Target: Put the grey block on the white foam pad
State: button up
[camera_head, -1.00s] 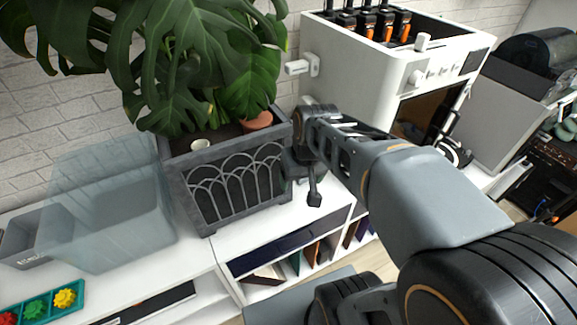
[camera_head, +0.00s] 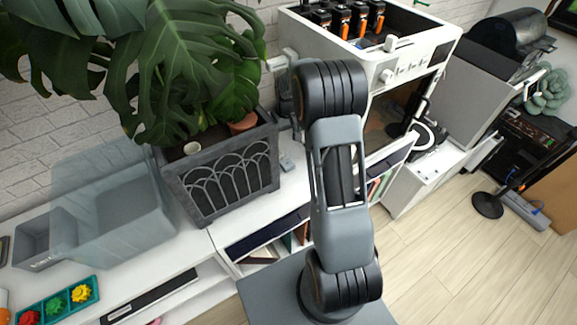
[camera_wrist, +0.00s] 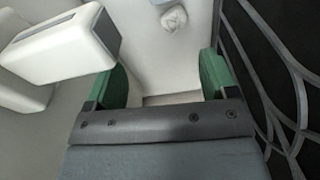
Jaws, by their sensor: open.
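A small grey object (camera_head: 287,163), possibly the grey block, lies on the white shelf just right of the planter in the head view. It is too small there to be sure. I cannot make out the white foam pad in either current view. My gripper (camera_wrist: 160,73) shows in the wrist view with its two green fingertips wide apart and nothing held between them. The planter's lattice side is close to its right. In the head view my own arm hides most of the gripper.
The dark planter (camera_head: 232,181) with a large leafy plant stands left of my arm. A white machine (camera_head: 398,75) stands behind it. A translucent bin (camera_head: 115,215) and a teal tray (camera_head: 70,306) are at the left. Open wood floor (camera_head: 450,255) lies at the right.

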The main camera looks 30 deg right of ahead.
jog(key=g+p, duration=0.1)
send_over(285, 160)
jog(key=shift+n, duration=0.4)
notch_tip(285, 160, down, 9)
jog(key=shift+r, duration=0.2)
jog(key=shift+f+p, duration=1.25)
jog(key=shift+f, duration=1.7)
jog(key=c, duration=1.1)
